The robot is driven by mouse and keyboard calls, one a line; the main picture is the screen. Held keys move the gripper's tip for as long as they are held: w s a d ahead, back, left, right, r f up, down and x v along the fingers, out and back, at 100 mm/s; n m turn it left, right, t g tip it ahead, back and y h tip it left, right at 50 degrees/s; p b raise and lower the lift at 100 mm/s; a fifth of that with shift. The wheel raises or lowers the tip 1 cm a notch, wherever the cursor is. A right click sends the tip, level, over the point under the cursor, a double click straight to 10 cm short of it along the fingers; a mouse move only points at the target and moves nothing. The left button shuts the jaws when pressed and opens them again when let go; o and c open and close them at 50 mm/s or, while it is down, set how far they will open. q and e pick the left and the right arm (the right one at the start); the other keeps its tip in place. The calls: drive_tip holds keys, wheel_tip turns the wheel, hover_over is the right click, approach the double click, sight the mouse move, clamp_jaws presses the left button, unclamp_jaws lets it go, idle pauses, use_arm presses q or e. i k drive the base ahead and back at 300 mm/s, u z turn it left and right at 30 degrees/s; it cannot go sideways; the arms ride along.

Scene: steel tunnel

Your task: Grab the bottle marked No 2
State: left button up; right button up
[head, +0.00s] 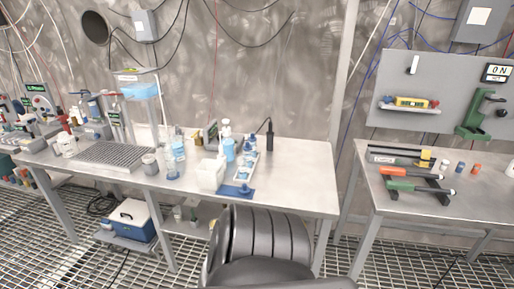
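Several bottles stand on the long steel table, and I cannot read a No 2 mark on any of them. A clear bottle with blue liquid and a pale top (229,150) stands right of the table's middle. Smaller blue-topped containers (247,153) stand in a pale rack on the right. Neither of my grippers is in view.
A white box (210,175) and a blue mat (237,192) lie near the front edge of the steel table (300,180). Its right end is mostly clear. A drain grate (108,155) lies left. A second table (400,205) holds tools. A dark ribbed form blocks the lower middle.

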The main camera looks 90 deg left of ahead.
sight(242, 169)
drive_tip(key=u, duration=0.8)
drive_tip(key=i, duration=0.95)
drive_tip(key=u, duration=1.05)
